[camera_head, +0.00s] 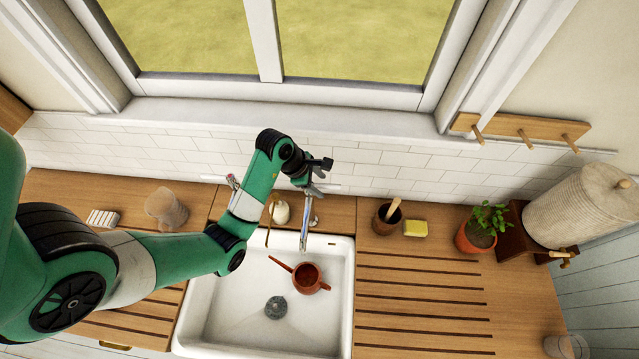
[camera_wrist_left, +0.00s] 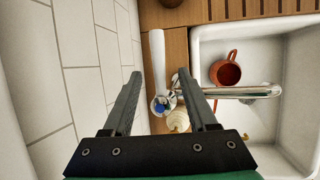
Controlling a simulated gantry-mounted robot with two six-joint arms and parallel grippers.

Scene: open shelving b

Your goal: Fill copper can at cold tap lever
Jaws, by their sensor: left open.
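The copper can (camera_head: 307,281) stands in the white sink, its thin spout pointing left; it also shows in the left wrist view (camera_wrist_left: 226,73). The chrome tap spout (camera_head: 304,238) reaches over the sink near the can; I cannot tell whether water runs. The pale cold tap lever (camera_wrist_left: 157,60), with a blue mark at its base, points along the wall and lies between my fingers in the left wrist view. My left gripper (camera_head: 319,177) is open by the wall above the lever, one finger on each side in the picture; contact is unclear. My right gripper is out of view.
The sink (camera_head: 343,300) has a dark drain. A cream bottle (camera_head: 282,212) stands by the tap. The tiled wall is close behind the gripper. The ridged drainboard is clear.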

